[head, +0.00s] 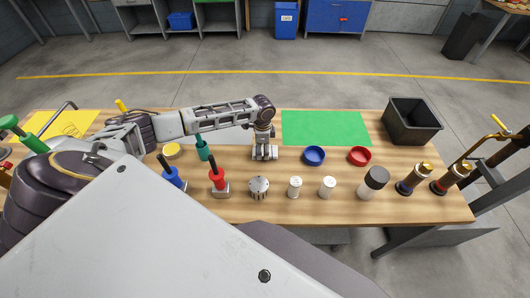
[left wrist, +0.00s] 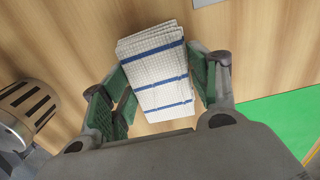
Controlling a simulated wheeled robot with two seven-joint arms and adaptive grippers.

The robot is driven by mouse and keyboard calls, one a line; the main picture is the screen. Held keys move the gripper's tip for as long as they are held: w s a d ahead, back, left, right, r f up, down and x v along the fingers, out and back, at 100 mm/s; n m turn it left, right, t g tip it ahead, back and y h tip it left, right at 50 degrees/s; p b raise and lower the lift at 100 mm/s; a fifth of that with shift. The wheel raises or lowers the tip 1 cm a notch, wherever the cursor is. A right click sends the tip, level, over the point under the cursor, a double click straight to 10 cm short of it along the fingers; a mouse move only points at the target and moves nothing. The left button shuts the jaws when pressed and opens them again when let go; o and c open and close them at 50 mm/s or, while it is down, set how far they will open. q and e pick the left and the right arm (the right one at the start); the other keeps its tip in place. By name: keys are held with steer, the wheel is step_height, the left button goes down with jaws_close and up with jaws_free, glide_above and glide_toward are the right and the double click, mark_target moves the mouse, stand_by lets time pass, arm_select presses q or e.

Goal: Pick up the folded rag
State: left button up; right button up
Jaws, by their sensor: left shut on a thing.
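The folded rag (left wrist: 158,65) is white with a waffle weave and blue stripes. In the left wrist view it lies between the green-padded fingers of my left gripper (left wrist: 160,85), which is shut on it. In the head view my left gripper (head: 264,143) points down over the middle of the table, with the rag (head: 265,154) small and pale at its fingertips. I cannot tell whether the rag is clear of the tabletop. My right gripper does not show.
The wooden table (head: 330,208) holds a perforated metal pot (head: 259,187), blue dish (head: 314,155), red dish (head: 359,156), white containers (head: 327,186) and a green mat (head: 325,127). A black bin (head: 412,120) stands at the far right.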

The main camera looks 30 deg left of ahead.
arm_select(q)
steer(key=shift+r, duration=0.1)
step_height(320, 180, up, 10)
steer(key=shift+b, duration=0.3)
stand_by(0.6)
steer(key=o, duration=0.4)
steer(key=c, duration=0.3)
steer(key=shift+f, duration=0.2)
